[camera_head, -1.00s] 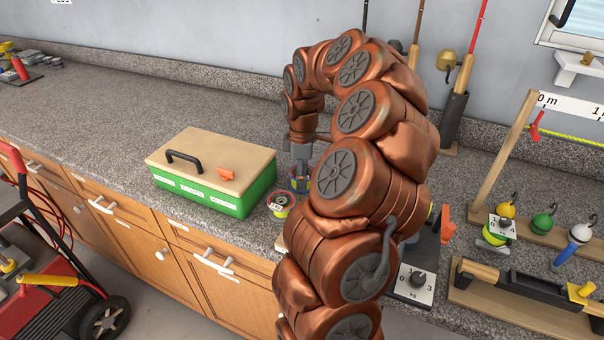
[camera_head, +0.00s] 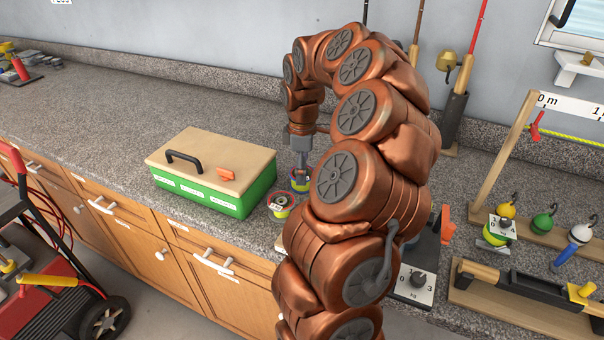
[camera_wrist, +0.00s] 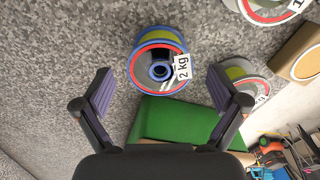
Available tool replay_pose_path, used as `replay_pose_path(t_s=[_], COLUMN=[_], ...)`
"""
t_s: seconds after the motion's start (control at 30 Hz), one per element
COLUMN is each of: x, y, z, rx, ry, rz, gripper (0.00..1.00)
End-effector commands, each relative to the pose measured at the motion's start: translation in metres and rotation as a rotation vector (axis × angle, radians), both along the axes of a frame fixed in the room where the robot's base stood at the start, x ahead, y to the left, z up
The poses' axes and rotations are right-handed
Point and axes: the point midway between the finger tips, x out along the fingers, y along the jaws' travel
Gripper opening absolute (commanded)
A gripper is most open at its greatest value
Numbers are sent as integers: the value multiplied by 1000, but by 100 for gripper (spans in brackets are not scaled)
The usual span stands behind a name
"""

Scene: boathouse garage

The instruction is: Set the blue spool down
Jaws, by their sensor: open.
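The blue spool (camera_wrist: 158,68), with a blue rim, a red ring and a "2 kg" tag, stands on the grey speckled counter (camera_wrist: 50,60). In the head view the spool (camera_head: 300,182) shows just below my gripper (camera_head: 301,162), partly hidden by it and close to my arm. In the wrist view my gripper (camera_wrist: 163,95) is open, with one finger on each side and a gap between them. The spool lies ahead of the fingertips, apart from both.
A green toolbox (camera_head: 205,195) with a tan lid stands left of the spool. Another spool (camera_head: 281,203) stands between them, near the front edge. A scale (camera_head: 415,284) and hanging weights (camera_head: 543,221) are at right. The counter behind the toolbox is clear.

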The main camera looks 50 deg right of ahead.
Motion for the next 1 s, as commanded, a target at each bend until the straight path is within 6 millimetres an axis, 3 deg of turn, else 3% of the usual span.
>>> replay_pose_path(t_s=[0.2,0.4,0.63,1.0], x=[1,1,0,0], y=[-1,-1,0,0], z=[44,76,94,96], rx=[-3,-2,0,0], ry=[-5,-5,-1,-2], rz=[-2,-3,-2,-2], gripper=[97,97,97,97])
